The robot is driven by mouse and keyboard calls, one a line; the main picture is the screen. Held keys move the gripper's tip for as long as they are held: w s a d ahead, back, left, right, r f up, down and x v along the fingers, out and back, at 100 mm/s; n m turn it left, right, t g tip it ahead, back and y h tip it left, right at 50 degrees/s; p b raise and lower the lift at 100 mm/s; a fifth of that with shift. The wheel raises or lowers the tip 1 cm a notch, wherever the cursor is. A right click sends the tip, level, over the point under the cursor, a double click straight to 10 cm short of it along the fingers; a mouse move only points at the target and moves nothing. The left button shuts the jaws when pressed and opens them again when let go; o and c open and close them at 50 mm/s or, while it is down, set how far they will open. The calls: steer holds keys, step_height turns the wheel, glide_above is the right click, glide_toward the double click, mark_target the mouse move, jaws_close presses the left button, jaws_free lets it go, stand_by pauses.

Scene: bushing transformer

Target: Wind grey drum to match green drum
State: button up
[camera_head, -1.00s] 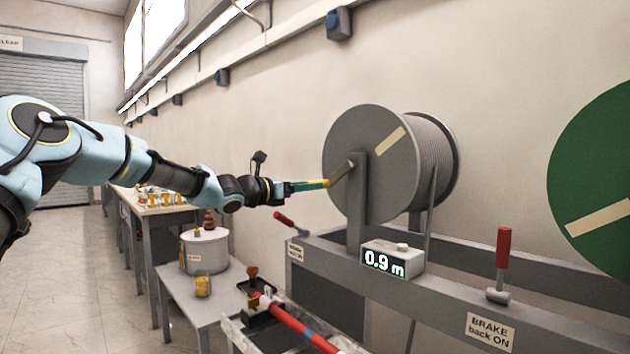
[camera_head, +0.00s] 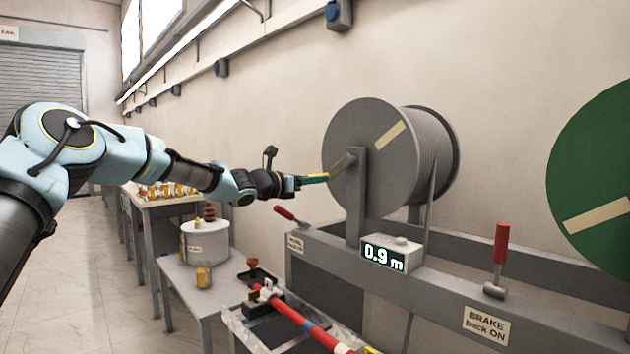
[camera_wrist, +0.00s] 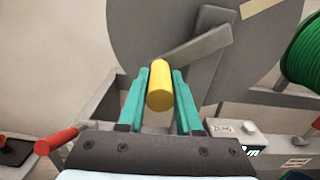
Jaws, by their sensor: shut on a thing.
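The grey drum (camera_head: 365,175) is mounted on a grey stand, with a tan stripe (camera_head: 390,135) slanting on its face. The green drum (camera_head: 595,185) is at the right edge, partly cut off, with its own tan stripe (camera_head: 597,214). My gripper (camera_head: 315,179) is at the left of the grey drum, shut on the yellow crank handle (camera_wrist: 160,88), which lies between its teal fingers in the wrist view. The grey crank arm (camera_wrist: 200,45) runs from the handle up and right to the drum's hub. A display (camera_head: 385,254) reads 0.9 m.
A red brake lever (camera_head: 501,245) stands above a "BRAKE back ON" label (camera_head: 487,325). Another red-handled lever (camera_head: 287,213) is left of the drum stand. Low tables with a white pot (camera_head: 205,242) and a red bar (camera_head: 300,320) stand at lower left.

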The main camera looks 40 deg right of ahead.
jaws_close()
stand_by(0.8)
